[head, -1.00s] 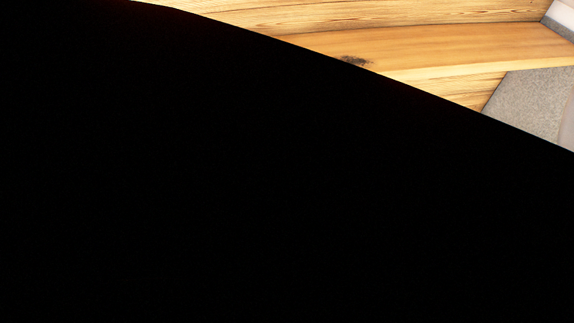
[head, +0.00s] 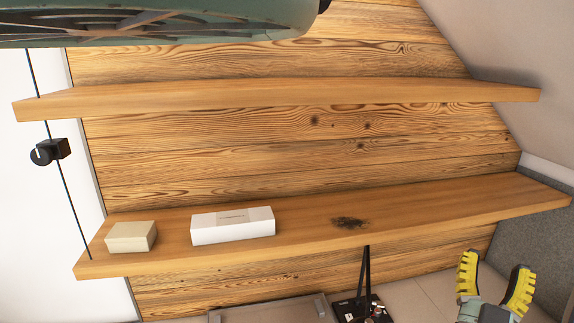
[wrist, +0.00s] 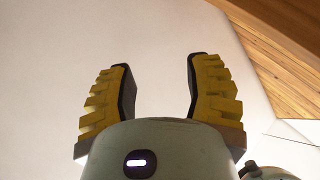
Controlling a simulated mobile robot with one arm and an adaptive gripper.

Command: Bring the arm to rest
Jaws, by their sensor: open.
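My gripper (head: 495,283) is at the lower right of the head view, with two yellow ribbed fingers pointing up. Its fingers stand apart with nothing between them. In the wrist view my gripper (wrist: 159,88) is open and empty in front of a pale plain surface. It is apart from the shelves and touches nothing that I can see.
A lower wooden shelf (head: 420,210) holds a white box (head: 233,226) and a beige box (head: 131,237). An upper shelf (head: 300,98) is bare. A black knob-like device (head: 49,152) is at the left. A dark item (head: 362,308) is low in the middle. A grey panel (head: 540,250) is behind my gripper.

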